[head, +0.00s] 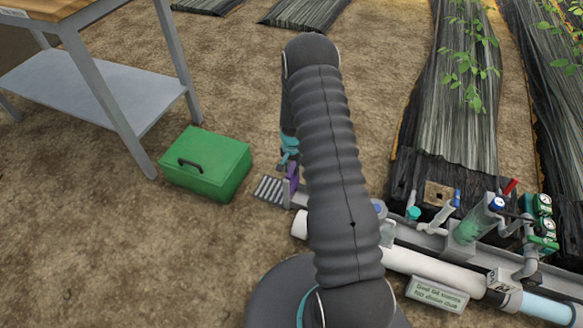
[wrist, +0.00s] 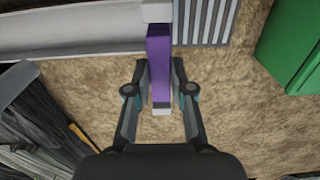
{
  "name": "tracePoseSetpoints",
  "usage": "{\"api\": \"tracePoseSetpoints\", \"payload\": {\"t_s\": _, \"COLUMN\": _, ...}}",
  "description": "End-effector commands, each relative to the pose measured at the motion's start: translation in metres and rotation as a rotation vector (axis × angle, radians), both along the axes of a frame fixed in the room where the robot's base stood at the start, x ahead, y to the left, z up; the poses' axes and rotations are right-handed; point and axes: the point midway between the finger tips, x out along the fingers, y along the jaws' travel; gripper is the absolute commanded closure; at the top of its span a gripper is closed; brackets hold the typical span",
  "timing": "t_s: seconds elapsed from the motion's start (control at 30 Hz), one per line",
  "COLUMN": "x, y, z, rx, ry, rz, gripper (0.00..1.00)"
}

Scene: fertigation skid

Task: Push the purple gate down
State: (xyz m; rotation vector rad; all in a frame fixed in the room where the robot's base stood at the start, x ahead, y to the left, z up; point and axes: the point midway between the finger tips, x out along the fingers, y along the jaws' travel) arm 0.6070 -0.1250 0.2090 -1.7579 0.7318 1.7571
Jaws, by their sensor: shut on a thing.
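The purple gate (head: 291,179) stands by the slatted grey grate at the left end of the skid, partly hidden by my arm in the head view. In the wrist view the purple gate (wrist: 159,60) is a long narrow bar with a pale grey block at its far end and a small light tip at its near end. My gripper (wrist: 160,64) has one finger on each side of the bar and is shut on it. In the head view my gripper (head: 288,152) is just above the gate, mostly hidden behind my arm.
A green box (head: 207,163) with a dark handle sits on the soil left of the gate. The grey grate (head: 270,190) adjoins the gate. A white pipe (head: 425,269), valves and a green-labelled sign (head: 437,294) lie to the right. A workbench (head: 95,90) stands upper left.

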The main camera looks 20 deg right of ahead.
Motion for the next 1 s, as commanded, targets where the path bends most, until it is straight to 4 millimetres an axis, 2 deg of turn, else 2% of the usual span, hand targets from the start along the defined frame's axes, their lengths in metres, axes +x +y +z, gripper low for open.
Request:
{"api": "tracePoseSetpoints", "payload": {"t_s": 0.03, "x": 0.0, "y": 0.0, "z": -0.014, "rx": 0.0, "ry": 0.001, "rz": 0.0, "gripper": 1.0}}
{"api": "tracePoseSetpoints", "payload": {"t_s": 0.27, "x": 0.0, "y": 0.0, "z": -0.047, "rx": 0.0, "ry": 0.001, "rz": 0.0, "gripper": 1.0}}
{"api": "tracePoseSetpoints", "payload": {"t_s": 0.63, "x": -0.001, "y": 0.0, "z": -0.051, "rx": 0.0, "ry": 0.001, "rz": 0.0, "gripper": 1.0}}
{"api": "tracePoseSetpoints", "payload": {"t_s": 0.67, "x": -0.001, "y": 0.0, "z": -0.051, "rx": 0.0, "ry": 0.001, "rz": 0.0, "gripper": 0.73}}
{"api": "tracePoseSetpoints", "payload": {"t_s": 0.73, "x": -0.001, "y": 0.0, "z": -0.051, "rx": 0.001, "ry": 0.002, "rz": 0.0, "gripper": 0.55}}
{"api": "tracePoseSetpoints", "payload": {"t_s": 0.77, "x": -0.001, "y": 0.0, "z": -0.051, "rx": 0.0, "ry": 0.001, "rz": 0.0, "gripper": 0.52}}
{"api": "tracePoseSetpoints", "payload": {"t_s": 1.0, "x": 0.0, "y": 0.0, "z": -0.049, "rx": 0.001, "ry": 0.001, "rz": 0.0, "gripper": 0.52}}
